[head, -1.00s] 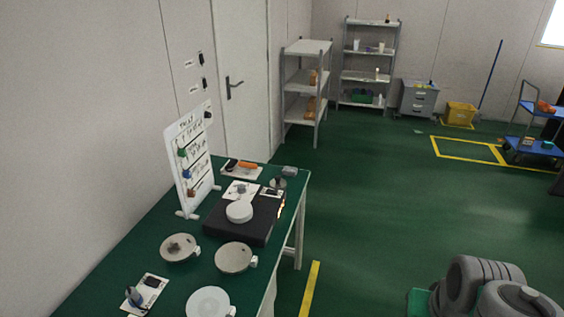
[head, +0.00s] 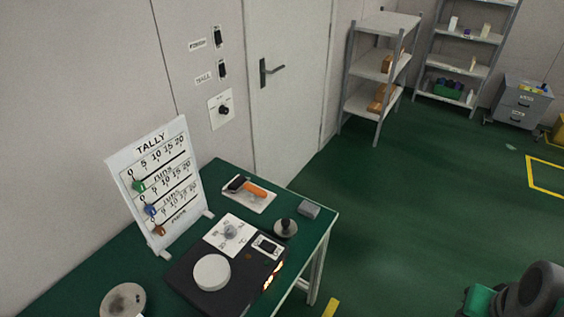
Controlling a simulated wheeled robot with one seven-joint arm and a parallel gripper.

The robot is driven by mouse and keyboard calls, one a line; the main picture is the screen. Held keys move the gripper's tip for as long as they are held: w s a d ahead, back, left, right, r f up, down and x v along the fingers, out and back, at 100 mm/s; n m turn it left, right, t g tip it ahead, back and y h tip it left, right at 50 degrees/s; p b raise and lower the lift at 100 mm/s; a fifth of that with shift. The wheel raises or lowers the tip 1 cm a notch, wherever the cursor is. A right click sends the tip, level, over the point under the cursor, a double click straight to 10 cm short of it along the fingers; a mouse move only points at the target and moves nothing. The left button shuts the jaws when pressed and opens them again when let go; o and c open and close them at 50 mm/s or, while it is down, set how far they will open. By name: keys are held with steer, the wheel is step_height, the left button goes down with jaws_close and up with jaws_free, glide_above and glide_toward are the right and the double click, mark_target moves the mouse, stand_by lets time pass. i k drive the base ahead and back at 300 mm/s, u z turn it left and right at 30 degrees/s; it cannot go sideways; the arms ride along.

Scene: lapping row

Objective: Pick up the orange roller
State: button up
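An orange roller (head: 256,189) lies on a small white tray (head: 262,206) at the far end of the green table (head: 305,182). A dark piece (head: 236,183) lies on the same tray, at the left end of the orange part; I cannot tell whether the two are joined. In the lower right corner are grey rounded links of my own arm. My gripper cannot be made out in the head view.
A tally board (head: 160,185) stands left of the tray. A black box (head: 222,289) with a white disc (head: 212,272), a knobbed round piece (head: 285,228) and a grey block (head: 309,209) stand nearer. Open green floor lies right of the table.

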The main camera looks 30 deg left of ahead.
mark_target(258, 192)
steer(key=i, duration=2.3)
steer(key=u, duration=5.15)
steer(key=i, duration=0.5)
